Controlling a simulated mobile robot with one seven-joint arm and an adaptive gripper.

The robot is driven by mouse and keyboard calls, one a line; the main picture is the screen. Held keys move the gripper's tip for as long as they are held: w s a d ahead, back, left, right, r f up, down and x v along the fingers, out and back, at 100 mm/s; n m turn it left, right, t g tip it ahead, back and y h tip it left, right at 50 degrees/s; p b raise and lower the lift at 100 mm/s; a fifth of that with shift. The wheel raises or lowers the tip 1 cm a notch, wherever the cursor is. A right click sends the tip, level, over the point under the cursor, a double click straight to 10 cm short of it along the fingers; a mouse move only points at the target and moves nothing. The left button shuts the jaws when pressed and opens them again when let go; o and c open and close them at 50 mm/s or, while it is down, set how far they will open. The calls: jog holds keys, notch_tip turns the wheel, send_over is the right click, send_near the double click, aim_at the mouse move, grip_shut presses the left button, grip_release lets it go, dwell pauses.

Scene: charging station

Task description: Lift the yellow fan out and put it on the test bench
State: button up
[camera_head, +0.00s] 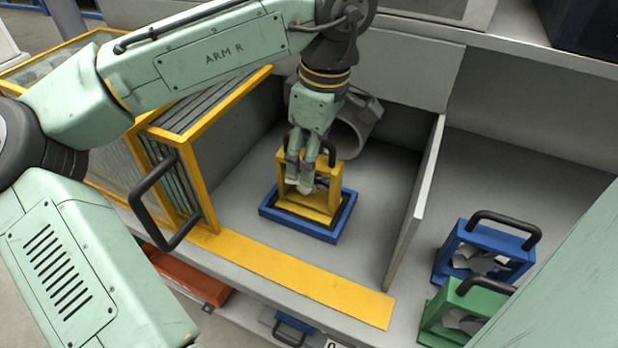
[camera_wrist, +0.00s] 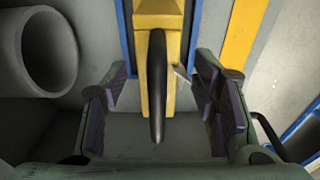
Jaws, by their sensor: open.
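The yellow fan (camera_head: 309,207) stands upright in a blue base frame (camera_head: 326,233) on the floor of a grey compartment. Its black handle shows in the wrist view (camera_wrist: 157,85), running between my fingers. The fan's yellow body (camera_wrist: 158,14) is also in the wrist view. My gripper (camera_head: 306,170) is over the fan, pointing down, and hides part of its top and handle. In the wrist view my gripper (camera_wrist: 162,105) is open, with its dark pads on both sides of the handle and gaps between. The test bench cannot be clearly identified.
A grey pipe (camera_head: 352,132) lies behind the fan; it is at upper left in the wrist view (camera_wrist: 48,50). A yellow-framed sliding door (camera_head: 205,185) stands left. A grey divider (camera_head: 415,205) separates a right bay with blue (camera_head: 483,250) and green fans (camera_head: 462,312).

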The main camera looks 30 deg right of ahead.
jog(key=shift+w+f, duration=0.15)
jog(key=shift+f, duration=0.65)
jog(key=shift+w+f, duration=0.1)
jog(key=shift+f, duration=0.65)
jog(key=shift+c, duration=0.2)
grip_shut()
